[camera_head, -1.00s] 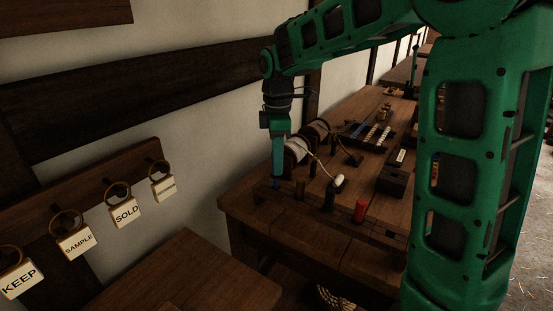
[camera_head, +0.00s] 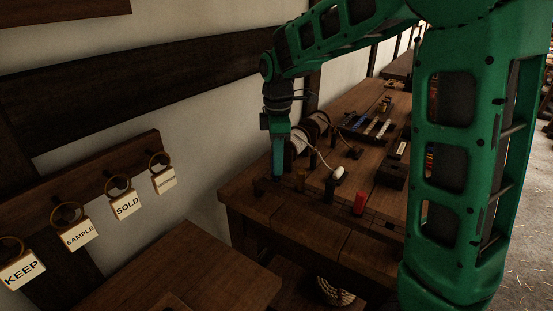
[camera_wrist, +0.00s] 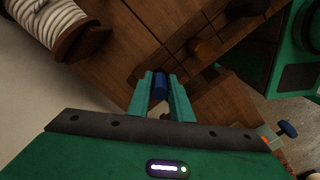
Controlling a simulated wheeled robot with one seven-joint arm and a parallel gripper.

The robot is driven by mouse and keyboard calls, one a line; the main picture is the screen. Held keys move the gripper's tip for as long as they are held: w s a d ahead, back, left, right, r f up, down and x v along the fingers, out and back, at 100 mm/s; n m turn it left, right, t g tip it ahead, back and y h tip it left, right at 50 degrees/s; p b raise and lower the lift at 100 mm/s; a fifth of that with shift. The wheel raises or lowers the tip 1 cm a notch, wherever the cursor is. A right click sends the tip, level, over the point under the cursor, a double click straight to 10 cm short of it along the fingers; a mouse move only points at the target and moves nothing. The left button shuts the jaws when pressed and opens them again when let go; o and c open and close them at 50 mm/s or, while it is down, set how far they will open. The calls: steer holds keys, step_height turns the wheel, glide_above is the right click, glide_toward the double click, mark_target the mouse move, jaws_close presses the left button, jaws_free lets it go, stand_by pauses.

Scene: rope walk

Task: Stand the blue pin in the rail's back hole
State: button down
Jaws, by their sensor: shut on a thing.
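The blue pin (camera_wrist: 160,82) is upright between the fingers of my gripper (camera_wrist: 161,94), which is shut on it, in the wrist view. In the head view, my gripper (camera_head: 277,174) points straight down at the back left end of the dark rail (camera_head: 383,223). There the fingers mostly hide the pin. Its lower end is at or just above the rail's back end; I cannot tell whether it is in the hole. An ochre-brown pin (camera_head: 300,182), a black pin (camera_head: 329,189) and a red pin (camera_head: 359,203) stand in a row along the rail.
Spools of pale rope (camera_head: 298,143) stand close behind my gripper, by the wall. A pale-ended cord (camera_head: 339,172) lies near the black pin. A dark box (camera_head: 391,174) and a tray of coloured pieces (camera_head: 370,130) lie farther along the bench. Tags hang at left.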

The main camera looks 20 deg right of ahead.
steer(key=shift+f, duration=0.65)
steer(key=c, duration=1.5)
jaws_free()
step_height(320, 180, up, 11)
steer(key=shift+f, duration=0.15)
